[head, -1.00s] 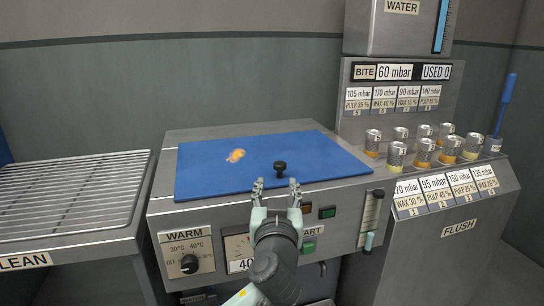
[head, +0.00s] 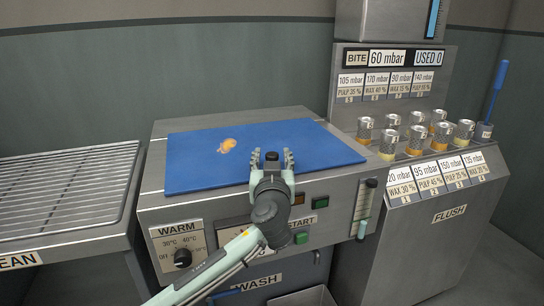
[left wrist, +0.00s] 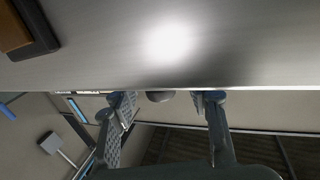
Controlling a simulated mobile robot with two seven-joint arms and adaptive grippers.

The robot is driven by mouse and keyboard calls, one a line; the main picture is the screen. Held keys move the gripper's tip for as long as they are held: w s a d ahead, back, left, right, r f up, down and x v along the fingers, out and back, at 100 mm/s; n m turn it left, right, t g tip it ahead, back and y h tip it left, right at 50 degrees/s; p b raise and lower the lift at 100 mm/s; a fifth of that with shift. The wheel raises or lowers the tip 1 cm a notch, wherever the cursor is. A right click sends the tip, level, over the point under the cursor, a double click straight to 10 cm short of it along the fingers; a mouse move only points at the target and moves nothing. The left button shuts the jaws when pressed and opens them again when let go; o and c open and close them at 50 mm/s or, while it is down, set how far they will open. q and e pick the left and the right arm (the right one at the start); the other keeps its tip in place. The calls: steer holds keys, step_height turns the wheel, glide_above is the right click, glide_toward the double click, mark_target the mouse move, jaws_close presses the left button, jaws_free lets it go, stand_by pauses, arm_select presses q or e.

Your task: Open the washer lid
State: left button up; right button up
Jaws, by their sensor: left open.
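The blue lid (head: 200,165) lies flat and closed on top of the steel unit, with an orange patch (head: 227,145) on it. Its black knob (head: 271,156) stands near the front edge. My left gripper (head: 272,158) is open, with one finger on each side of the knob in the head view; I cannot tell whether they touch it. In the left wrist view the fingers (left wrist: 167,98) are spread apart and the rounded knob (left wrist: 160,96) shows between them, partly cut off by the steel front. My right gripper is not in view.
Below the lid are the warm dial (head: 182,258), coloured buttons (head: 301,238) and a slider (head: 362,229). A steel rack (head: 70,195) stands at the left. At the right, several small cups (head: 441,137) stand on the flush cabinet (head: 405,245).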

arm_select(q)
jaws_close()
stand_by(0.4)
steer(key=shift+w, duration=0.1)
